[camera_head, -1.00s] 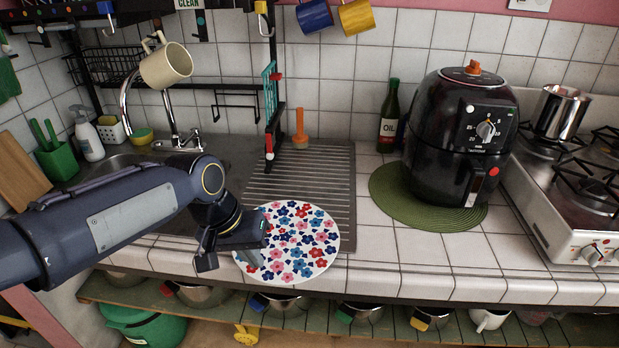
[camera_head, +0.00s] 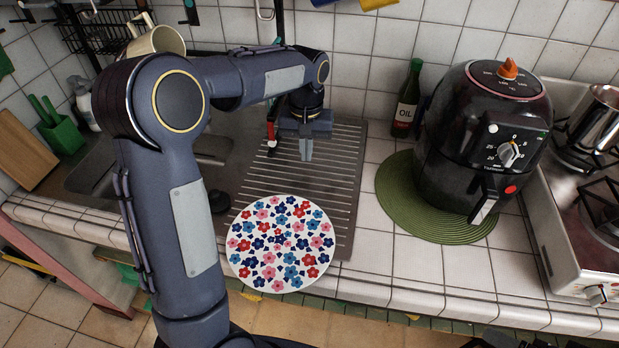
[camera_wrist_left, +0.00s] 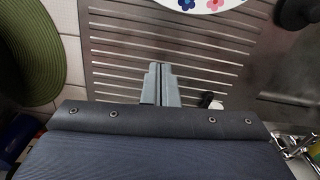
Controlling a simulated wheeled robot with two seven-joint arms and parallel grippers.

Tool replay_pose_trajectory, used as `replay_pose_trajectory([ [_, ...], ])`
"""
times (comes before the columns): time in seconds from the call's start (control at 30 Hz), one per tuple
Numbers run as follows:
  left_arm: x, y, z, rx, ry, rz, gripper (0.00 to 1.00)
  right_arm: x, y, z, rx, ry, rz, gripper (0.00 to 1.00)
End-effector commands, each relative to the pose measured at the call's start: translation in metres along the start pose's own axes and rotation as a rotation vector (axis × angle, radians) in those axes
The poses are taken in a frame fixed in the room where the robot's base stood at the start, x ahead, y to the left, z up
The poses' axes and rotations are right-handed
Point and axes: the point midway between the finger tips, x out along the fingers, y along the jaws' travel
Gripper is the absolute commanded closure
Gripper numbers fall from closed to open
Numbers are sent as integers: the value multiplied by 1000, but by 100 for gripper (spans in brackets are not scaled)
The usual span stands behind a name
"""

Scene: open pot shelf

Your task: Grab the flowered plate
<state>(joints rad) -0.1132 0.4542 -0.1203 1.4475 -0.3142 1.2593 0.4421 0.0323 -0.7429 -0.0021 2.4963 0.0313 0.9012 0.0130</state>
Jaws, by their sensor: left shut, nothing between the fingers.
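The flowered plate (camera_head: 281,244) is white with red, pink and blue flowers. It lies at the counter's front edge, over the near end of the ribbed drainboard. Its edge also shows at the top of the left wrist view (camera_wrist_left: 208,3). My left gripper (camera_head: 306,155) is above the drainboard, behind the plate and apart from it. Its fingers (camera_wrist_left: 160,85) point down, shut together with nothing between them. My right gripper is not in view.
The ribbed drainboard (camera_head: 340,180) has free room around the gripper. A black air fryer (camera_head: 475,140) stands on a green round mat (camera_head: 400,205) at right. An oil bottle (camera_head: 406,100) stands behind. The sink (camera_head: 95,180) is left, partly hidden by my arm.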

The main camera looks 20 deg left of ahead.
Motion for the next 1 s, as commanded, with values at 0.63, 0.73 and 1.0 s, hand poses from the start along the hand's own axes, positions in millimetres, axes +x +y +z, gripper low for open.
replay_pose_trajectory([
  [0.63,92,0,27,2,-3,1,100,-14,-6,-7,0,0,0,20],
  [0.73,93,0,35,1,-1,1,100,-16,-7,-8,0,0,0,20],
  [1.0,94,0,41,0,0,1,100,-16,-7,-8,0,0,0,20],
])
